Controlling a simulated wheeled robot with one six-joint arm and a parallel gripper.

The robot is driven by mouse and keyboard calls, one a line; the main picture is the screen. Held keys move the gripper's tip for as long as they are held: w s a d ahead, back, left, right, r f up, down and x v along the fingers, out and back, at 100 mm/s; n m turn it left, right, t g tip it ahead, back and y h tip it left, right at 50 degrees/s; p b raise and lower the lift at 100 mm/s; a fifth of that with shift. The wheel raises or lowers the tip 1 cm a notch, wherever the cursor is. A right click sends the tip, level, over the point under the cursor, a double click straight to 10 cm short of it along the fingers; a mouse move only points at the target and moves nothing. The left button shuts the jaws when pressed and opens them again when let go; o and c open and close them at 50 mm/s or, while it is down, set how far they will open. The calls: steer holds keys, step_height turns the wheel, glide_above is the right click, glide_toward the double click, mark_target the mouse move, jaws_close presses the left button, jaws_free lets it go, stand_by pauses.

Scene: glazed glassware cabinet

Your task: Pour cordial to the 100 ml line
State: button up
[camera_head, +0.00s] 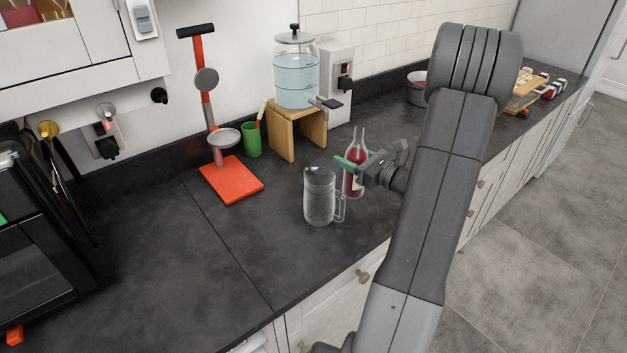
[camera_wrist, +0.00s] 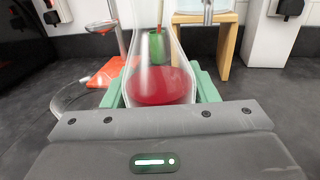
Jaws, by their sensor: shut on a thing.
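A clear glass bottle (camera_head: 351,184) with red cordial in its lower part stands upright near the counter's front edge. My gripper (camera_head: 354,163) is shut on the bottle from the right. In the wrist view the bottle (camera_wrist: 160,85) is between the green fingers of my gripper (camera_wrist: 160,90), with the red liquid's surface visible. A clear glass jug (camera_head: 319,196) with a handle stands just left of the bottle on the counter. Any marks on the jug are too small to read. I cannot tell whether the bottle touches the counter.
A glass drink dispenser (camera_head: 295,80) stands on a wooden stand (camera_head: 309,131) behind. A green cup (camera_head: 251,139) and a red-based stand (camera_head: 232,181) are to the left. The dark counter (camera_head: 215,265) is clear at front left. A grey pot (camera_head: 416,92) is farther right.

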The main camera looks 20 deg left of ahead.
steer(key=f, duration=0.3)
steer(key=shift+a+f+b, duration=0.1)
steer(key=shift+a+b, duration=0.1)
steer(key=shift+b, duration=0.15)
steer(key=shift+n, duration=0.5)
